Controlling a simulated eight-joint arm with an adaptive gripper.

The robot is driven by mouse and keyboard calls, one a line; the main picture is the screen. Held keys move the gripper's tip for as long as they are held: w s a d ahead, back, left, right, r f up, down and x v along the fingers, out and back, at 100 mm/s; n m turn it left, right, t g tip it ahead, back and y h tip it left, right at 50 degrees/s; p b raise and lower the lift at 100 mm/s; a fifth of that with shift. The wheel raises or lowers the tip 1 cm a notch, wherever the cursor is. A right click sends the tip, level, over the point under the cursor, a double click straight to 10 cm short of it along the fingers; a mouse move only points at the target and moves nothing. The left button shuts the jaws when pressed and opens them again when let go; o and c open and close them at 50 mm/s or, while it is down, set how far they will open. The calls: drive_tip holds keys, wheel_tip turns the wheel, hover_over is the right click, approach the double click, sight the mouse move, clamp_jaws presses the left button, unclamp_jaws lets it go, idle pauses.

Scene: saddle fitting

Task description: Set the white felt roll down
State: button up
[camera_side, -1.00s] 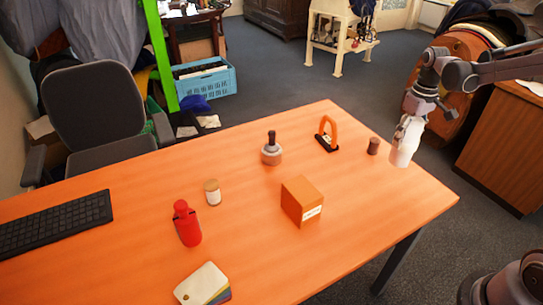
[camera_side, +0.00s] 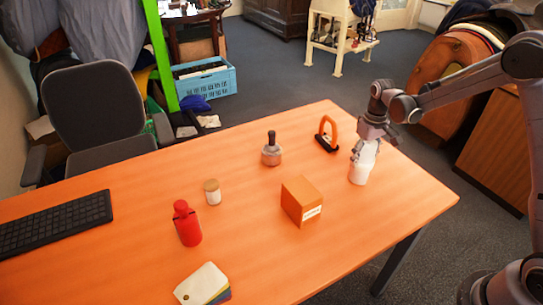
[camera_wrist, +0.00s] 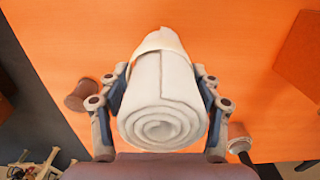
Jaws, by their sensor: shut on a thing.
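The white felt roll (camera_side: 359,171) is in my gripper (camera_side: 367,152), over the right part of the orange table in the side view. It looks close to upright, its lower end near the tabletop; I cannot tell whether it touches. In the wrist view the roll (camera_wrist: 163,90) sits between the two fingers of my gripper (camera_wrist: 162,88), which are shut on its sides. Its spiral end faces the camera and a paler band wraps its far end.
An orange box (camera_side: 302,201) stands left of the roll. An orange-handled tool (camera_side: 327,134) and a dark-handled tool (camera_side: 271,149) stand farther back. A brown cylinder (camera_wrist: 82,95) is close by in the wrist view. The table (camera_side: 385,215) is bare in front of the roll.

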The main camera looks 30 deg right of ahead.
drive_tip(key=shift+f, duration=0.2)
drive_tip(key=o, duration=1.2)
wheel_tip(320, 180, up, 12)
drive_tip(key=shift+r, duration=0.1)
drive_tip(key=s+a+r+t, duration=0.3)
drive_tip(key=s+a+r, duration=0.3)
drive_tip(key=s, duration=0.3)
drive_tip(key=shift+s+a+f+t, duration=0.3)
drive_tip(key=shift+s+a+t, duration=0.5)
drive_tip(key=shift+s, duration=0.85)
drive_tip(key=shift+s+a+f+t, duration=0.25)
drive_tip(key=shift+s+a+t, duration=0.5)
drive_tip(key=shift+s, duration=0.85)
drive_tip(key=shift+s+a+f+t, duration=0.3)
drive_tip(key=shift+s+a+t, duration=0.45)
drive_tip(key=shift+s, duration=0.9)
